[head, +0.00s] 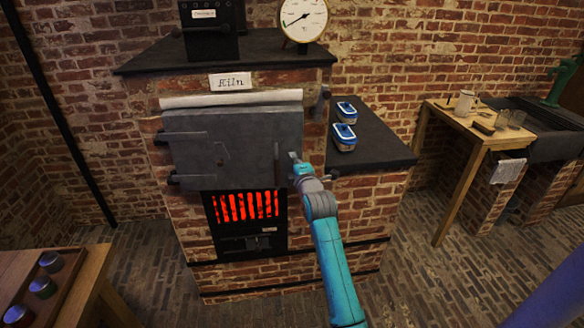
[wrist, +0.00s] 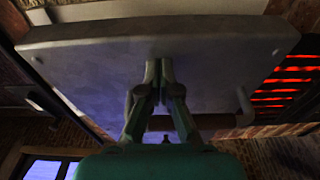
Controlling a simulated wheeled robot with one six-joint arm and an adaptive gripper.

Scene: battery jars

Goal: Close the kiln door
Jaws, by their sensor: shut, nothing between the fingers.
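The kiln door (head: 245,135) is a thick grey metal plate on the front of the brick kiln, with hinge straps on its left side. It covers the opening in the head view; I cannot tell whether it sits flush or slightly ajar. A pale strip (head: 230,98) runs along its top edge. My gripper (head: 294,158) is at the door's right edge, near a vertical handle bar (head: 277,155). In the wrist view the shut fingers (wrist: 160,66) point at the grey door plate (wrist: 95,55), touching it or very close, and hold nothing.
A glowing red grate (head: 245,206) lies below the door. A dark latch piece (head: 323,100) is on the kiln right of the door. Two blue-and-white containers (head: 344,135) stand on the dark side shelf (head: 376,148). A wooden table (head: 92,283) is at lower left.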

